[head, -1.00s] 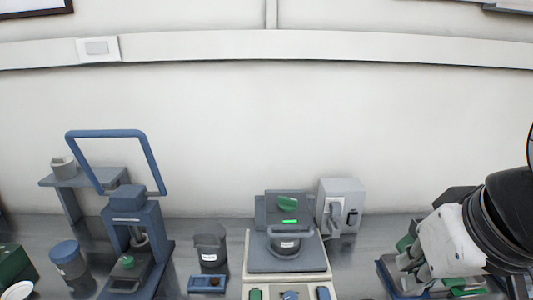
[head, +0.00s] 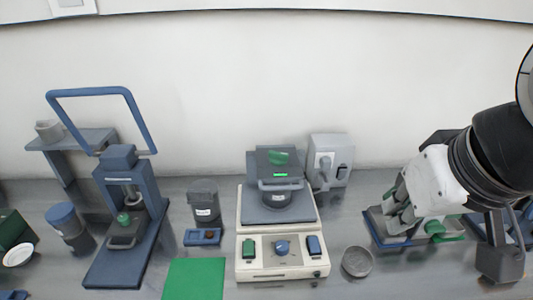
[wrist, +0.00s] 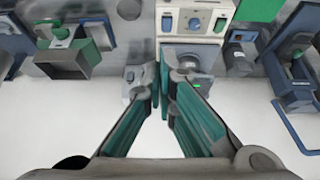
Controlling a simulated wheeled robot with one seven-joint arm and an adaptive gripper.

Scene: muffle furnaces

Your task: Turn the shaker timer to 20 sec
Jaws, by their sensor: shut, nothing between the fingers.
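The shaker (head: 245,215) is a cream box with a grey platform on top, where a dark grey holder with a green knob and a small lit green strip stands. Its front panel has a round blue knob (head: 282,248) in the middle, between a green switch (head: 249,248) and a blue switch (head: 314,246). I cannot read any time marks. In the wrist view the panel is upside down at the top, with the blue knob (wrist: 193,24). My gripper (head: 396,215) is right of the shaker, apart from it. In the wrist view its fingers (wrist: 162,66) are shut and empty.
A blue press (head: 125,200) stands left, beside a blue-lidded jar (head: 68,225). A grey jar (head: 204,203) and a small blue box (head: 203,237) sit left of the shaker. A green mat (head: 195,280) lies in front. A grey round dish (head: 357,261) sits right of the shaker.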

